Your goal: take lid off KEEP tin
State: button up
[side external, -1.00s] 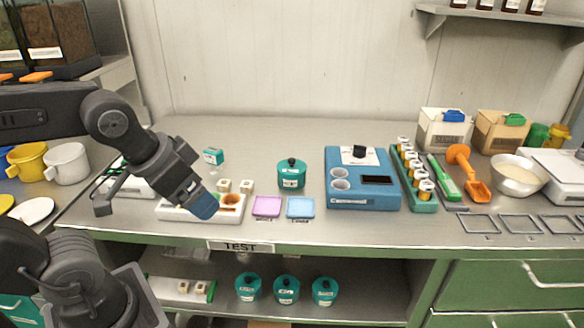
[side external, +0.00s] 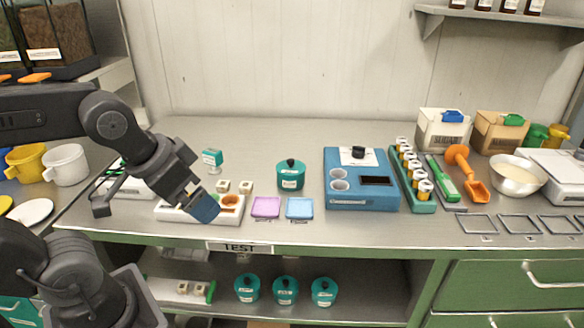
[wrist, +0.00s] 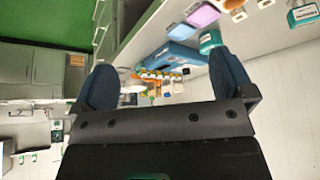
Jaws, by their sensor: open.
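A teal tin (side external: 290,176) with a black-knobbed lid on it stands on the bench, right of centre of the small trays. Several similar teal tins stand on the lower shelf, one of them at its left (side external: 247,287). I cannot read KEEP on any label. My gripper (side external: 204,207) has blue fingers and points down over the white block, left of the bench tin and apart from it. In the wrist view its fingers (wrist: 165,84) are spread wide with nothing between them. The bench tin also shows there (wrist: 209,41), beyond the right finger.
A white block (side external: 180,211) with an orange-filled recess lies below my gripper. Pink (side external: 265,207) and blue (side external: 299,208) trays lie before the tin. A blue device (side external: 361,190) stands right of it. A small teal labelled item (side external: 212,158) is behind left. Bench behind the tin is clear.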

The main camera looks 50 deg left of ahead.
jog(key=w+a+r+n+g, duration=0.2)
jog(key=w+r+n, duration=0.35)
jog(key=w, duration=0.45)
jog(key=n+g, duration=0.4)
jog(key=n, duration=0.8)
send_over(290, 160)
notch_tip(290, 160, down, 7)
jog(key=f, duration=0.8)
jog(key=shift+w+a, duration=0.15)
jog(key=shift+a, duration=0.15)
jog(key=shift+d+f, duration=0.15)
jog(key=shift+f, duration=1.2)
jog(key=shift+d+f, duration=0.15)
jog(key=shift+f, duration=1.15)
jog(key=shift+c, duration=0.3)
